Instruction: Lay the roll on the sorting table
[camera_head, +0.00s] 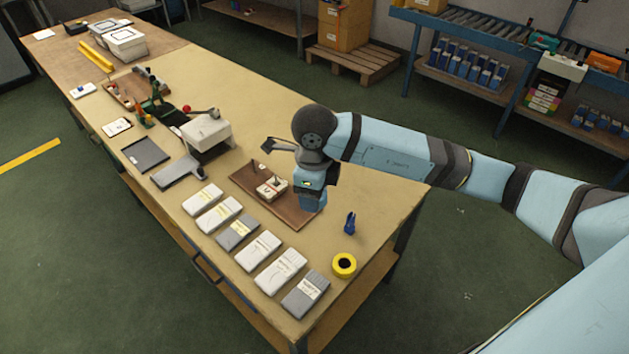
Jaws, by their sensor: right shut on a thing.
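The long table (365,200) has a tan top. A yellow ring-shaped roll (344,264) with a dark centre lies on it near the right front corner, apart from my right gripper. My right gripper (309,207) is low over the right end of a brown tray (252,196). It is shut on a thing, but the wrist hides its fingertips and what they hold. A small white item with dark marks (271,188) sits on the tray, left of the gripper. My left gripper is not in view.
Several white and grey packets (258,250) line the table's front edge. A small blue object (350,223) stands right of the tray. A white box (206,133) and a wooden tray of small items lie farther left. The tabletop behind my gripper is clear.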

